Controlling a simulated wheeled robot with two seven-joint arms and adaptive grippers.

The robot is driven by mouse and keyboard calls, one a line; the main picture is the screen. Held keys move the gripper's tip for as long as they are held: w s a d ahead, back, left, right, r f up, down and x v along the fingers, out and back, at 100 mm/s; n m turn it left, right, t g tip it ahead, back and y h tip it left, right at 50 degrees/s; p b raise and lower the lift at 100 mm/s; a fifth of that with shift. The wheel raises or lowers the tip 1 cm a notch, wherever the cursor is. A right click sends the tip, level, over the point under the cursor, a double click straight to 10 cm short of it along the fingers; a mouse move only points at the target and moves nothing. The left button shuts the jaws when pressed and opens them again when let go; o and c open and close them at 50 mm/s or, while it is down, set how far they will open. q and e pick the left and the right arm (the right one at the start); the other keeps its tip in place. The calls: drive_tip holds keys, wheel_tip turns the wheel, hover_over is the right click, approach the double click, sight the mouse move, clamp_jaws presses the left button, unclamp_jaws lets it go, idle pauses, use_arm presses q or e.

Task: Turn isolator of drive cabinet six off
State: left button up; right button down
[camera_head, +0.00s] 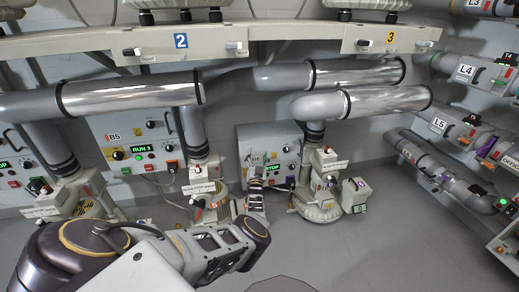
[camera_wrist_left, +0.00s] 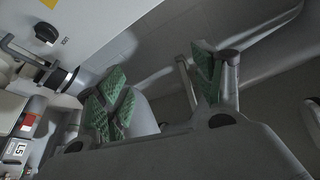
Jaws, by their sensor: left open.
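A light grey cabinet (camera_head: 246,140) with a green STOP display (camera_head: 273,168) hangs on the back wall, right of a cabinet marked B5 (camera_head: 111,135). Its label is too small to read surely. I cannot tell whether the gripper touches the cabinet. In the left wrist view the green-padded fingers (camera_wrist_left: 155,88) are apart with nothing between them. My right gripper is not in view.
Large grey pipes (camera_head: 370,103) cross above the cabinets. Blower units stand on the floor on both sides of the gripper, one at right (camera_head: 318,205). A rack of labelled pipes, such as L5 (camera_head: 438,124), lines the right wall. Floor at front right is clear.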

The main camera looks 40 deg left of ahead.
use_arm(q)
drive_tip(key=shift+w+a+r+m+t+h, duration=0.1)
drive_tip(key=shift+w+r+m+t+h, duration=0.25)
drive_tip(key=shift+r+m, duration=0.3)
drive_tip(key=shift+w+d+r+m+t+h, duration=0.1)
drive_tip(key=shift+w+r+m+t+h, duration=0.3)
drive_tip(key=shift+r, duration=0.3)
drive_tip(key=shift+w+a+r+m+t+h, duration=0.1)
drive_tip(key=shift+w+r+m+t+h, duration=0.1)
drive_tip(key=shift+r+m+t+h, duration=0.3)
drive_tip(key=shift+r, duration=0.2)
